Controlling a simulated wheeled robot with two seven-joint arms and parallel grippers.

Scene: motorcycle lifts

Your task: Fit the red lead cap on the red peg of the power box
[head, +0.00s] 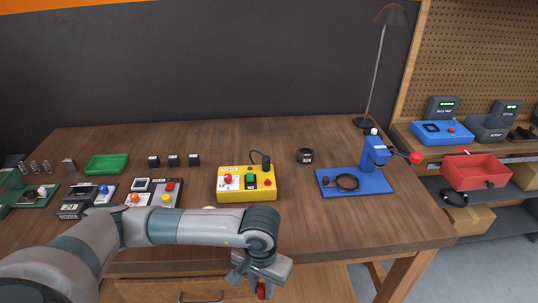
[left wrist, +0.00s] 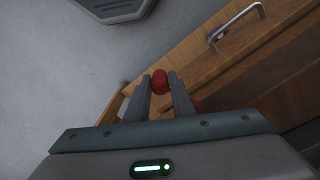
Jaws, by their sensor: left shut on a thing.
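My left gripper (head: 262,288) hangs in front of the table's front edge, low by the drawer. It is shut on a small red piece, which looks like the red lead cap (left wrist: 160,81), between the fingertips in the left wrist view. More red shows beside the right finger there. The yellow power box (head: 233,196) stands on the table, beyond and above the gripper. Its top has a red knob-like part (head: 228,179) on a white plate, a green part and another red part (head: 267,183); I cannot tell which is the red peg. My right gripper is out of view.
A black plug with a cable (head: 265,161) stands behind the box. Small devices and a green tray (head: 107,164) are to the left. The drawer handle (left wrist: 236,24) is near the gripper.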

